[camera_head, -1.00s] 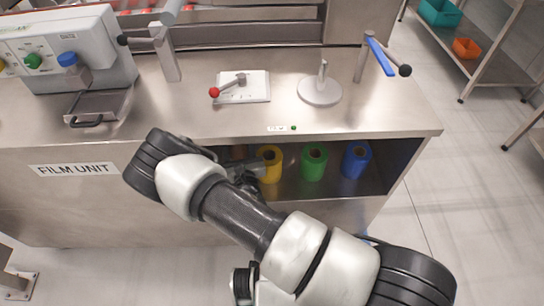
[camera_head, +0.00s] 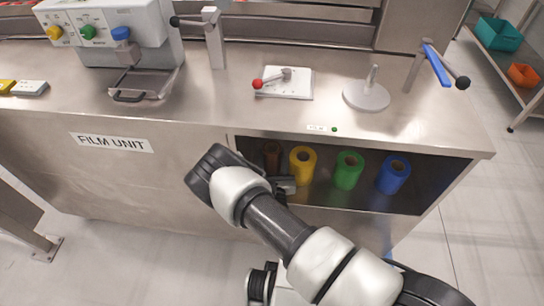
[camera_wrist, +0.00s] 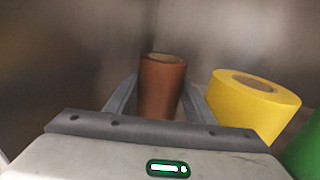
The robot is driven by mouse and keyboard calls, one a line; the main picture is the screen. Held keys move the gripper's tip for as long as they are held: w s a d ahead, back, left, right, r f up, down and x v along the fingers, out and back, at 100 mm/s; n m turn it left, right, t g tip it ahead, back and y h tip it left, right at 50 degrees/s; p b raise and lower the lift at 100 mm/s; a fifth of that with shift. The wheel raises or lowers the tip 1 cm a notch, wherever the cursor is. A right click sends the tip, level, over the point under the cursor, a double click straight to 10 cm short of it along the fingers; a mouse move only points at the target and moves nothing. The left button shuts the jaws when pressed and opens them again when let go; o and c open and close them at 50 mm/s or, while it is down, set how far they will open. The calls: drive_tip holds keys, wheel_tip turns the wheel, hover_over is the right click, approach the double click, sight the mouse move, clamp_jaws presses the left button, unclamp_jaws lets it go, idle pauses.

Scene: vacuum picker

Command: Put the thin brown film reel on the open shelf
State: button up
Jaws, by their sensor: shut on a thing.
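The thin brown film reel (camera_wrist: 162,84) stands upright between the two fingers of my gripper (camera_wrist: 160,100) in the wrist view, with the fingers shut on it. Its lower part is hidden behind the gripper body. In the head view the brown reel (camera_head: 271,155) shows at the left end of the open shelf (camera_head: 300,187), under the counter. My gripper (camera_head: 284,184) reaches into the shelf front there, partly hidden by my arm. I cannot tell whether the reel's base touches the shelf floor.
A yellow reel (camera_head: 302,166), a green reel (camera_head: 348,170) and a blue reel (camera_head: 393,174) stand to the right on the shelf. The yellow reel (camera_wrist: 254,104) is close beside my right finger. The shelf's left wall and the counter (camera_head: 230,105) above bound the space.

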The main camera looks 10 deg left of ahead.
drive_tip(key=shift+f, duration=0.2)
drive_tip(key=o, duration=1)
drive_tip(key=shift+r, duration=0.2)
drive_tip(key=shift+s, duration=0.2)
drive_tip(key=p+v, duration=0.2)
drive_tip(key=v, duration=0.9)
drive_tip(key=shift+s+d, duration=0.2)
drive_tip(key=shift+s, duration=0.05)
